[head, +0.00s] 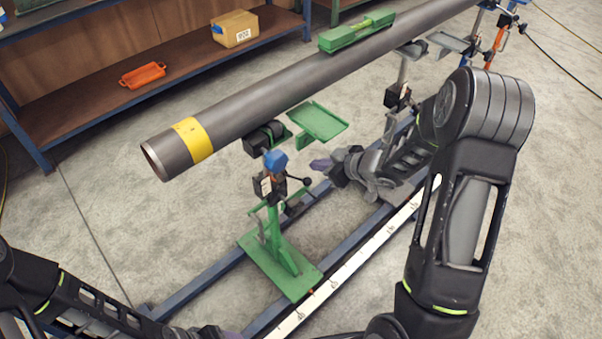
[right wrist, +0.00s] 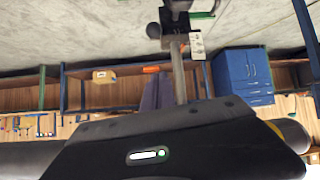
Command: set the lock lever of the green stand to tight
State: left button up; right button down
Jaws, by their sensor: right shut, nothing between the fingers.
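The green stand (head: 280,262) stands under the near end of the pipe. Its lock lever (head: 307,180) ends in a dark ball knob and points right from the clamp, towards my right gripper. The right wrist view, which is upside down, shows the knob (right wrist: 153,30) beside the clamp and a small white label (right wrist: 197,45). My right gripper (head: 322,165) is shut and empty, just right of the knob and apart from it. Its purplish fingers (right wrist: 156,95) show in the wrist view. My left gripper (head: 215,333) is cut off at the bottom edge; its jaws cannot be read.
The grey pipe (head: 270,100) with a yellow band (head: 193,139) runs above the stand. A green level (head: 357,31) lies on it. A green tray (head: 318,122) is close above my right gripper. Blue rails (head: 200,288) run along the floor. A shelf (head: 90,104) stands behind.

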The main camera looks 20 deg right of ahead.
aim_at(306, 178)
jog(key=shift+w+a, duration=0.1)
jog(key=shift+a, duration=0.1)
jog(key=shift+f, duration=0.1)
jog(key=w+f, duration=0.1)
jog(key=f, duration=0.1)
jog(key=w+a+f, duration=0.1)
jog(key=w+f, duration=0.1)
jog(key=f, duration=0.1)
jog(key=w+f, duration=0.2)
jog(key=shift+w+a+f, duration=0.1)
jog(key=shift+a+f, duration=0.05)
jog(key=shift+a, duration=0.2)
jog(key=shift+s+d+f, duration=0.15)
jog(key=shift+s+f, duration=0.15)
